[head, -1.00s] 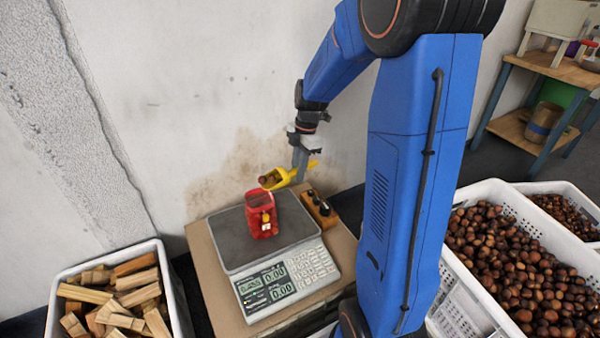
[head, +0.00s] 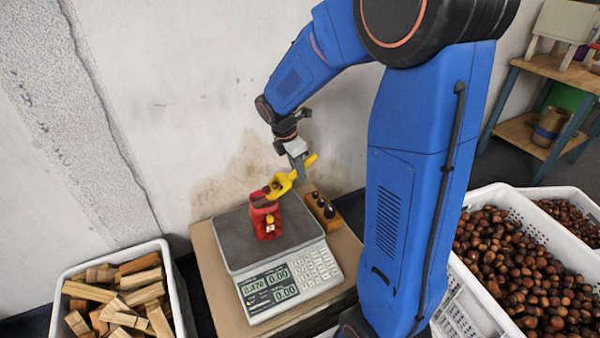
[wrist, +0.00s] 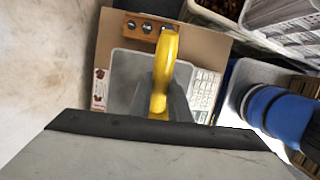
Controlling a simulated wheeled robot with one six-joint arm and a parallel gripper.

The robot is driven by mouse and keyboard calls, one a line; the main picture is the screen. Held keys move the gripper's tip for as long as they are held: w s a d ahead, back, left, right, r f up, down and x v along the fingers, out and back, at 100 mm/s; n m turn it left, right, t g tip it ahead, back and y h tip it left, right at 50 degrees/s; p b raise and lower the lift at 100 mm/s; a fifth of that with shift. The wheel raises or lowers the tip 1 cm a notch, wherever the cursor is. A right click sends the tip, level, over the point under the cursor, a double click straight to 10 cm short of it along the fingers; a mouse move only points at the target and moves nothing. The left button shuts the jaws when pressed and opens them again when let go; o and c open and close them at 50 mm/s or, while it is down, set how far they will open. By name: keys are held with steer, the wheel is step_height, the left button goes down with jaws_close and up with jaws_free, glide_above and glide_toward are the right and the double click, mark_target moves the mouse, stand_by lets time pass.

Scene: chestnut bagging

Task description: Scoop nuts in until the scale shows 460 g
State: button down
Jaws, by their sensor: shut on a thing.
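My gripper (head: 300,170) is shut on the handle of a yellow scoop (head: 284,184). The scoop is tilted down to the left over the open top of a red bag (head: 267,222), with some brown nuts (head: 273,187) near its lip. The bag stands upright on the grey plate of the scale (head: 232,240). The scale's first display (head: 256,286) seems to read about 0.470, but the digits are small; the other two read 0.00. In the wrist view the yellow handle (wrist: 165,62) stands between my fingers; the bag is hidden there.
A wooden block with dark weights (head: 322,208) stands right of the scale. A white crate (head: 500,200) of chestnuts is at the right, with another nut crate behind it. A white crate of split wood (head: 178,290) is at the left. The wall is close behind.

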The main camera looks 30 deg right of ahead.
steer(key=shift+a+r+h, duration=0.6)
steer(key=shift+r+h, duration=0.2)
steer(key=shift+a+r+h, duration=0.55)
steer(key=shift+r+h, duration=0.2)
steer(key=shift+h, duration=0.05)
steer(key=shift+a+r+h, duration=0.55)
steer(key=shift+a+h, duration=0.05)
steer(key=shift+h, duration=0.1)
steer(key=shift+d+f+y, duration=0.7)
steer(key=shift+d+y, duration=0.1)
steer(key=shift+d, duration=0.15)
steer(key=shift+d+f+y, duration=0.75)
steer(key=shift+f+y, duration=0.3)
steer(key=shift+y, duration=0.15)
steer(key=shift+w+d+f+y, duration=0.1)
steer(key=shift+d+f+y, duration=0.25)
steer(key=shift+y, duration=0.55)
steer(key=shift+s+d+f+y, duration=0.1)
steer(key=shift+d+f+y, duration=0.2)
steer(key=shift+y, duration=0.6)
steer(key=shift+w+d+f+y, duration=0.1)
steer(key=shift+d+f+y, duration=0.25)
steer(key=shift+y, duration=0.55)
steer(key=shift+a+r, duration=0.1)
steer(key=shift+r, duration=1.35)
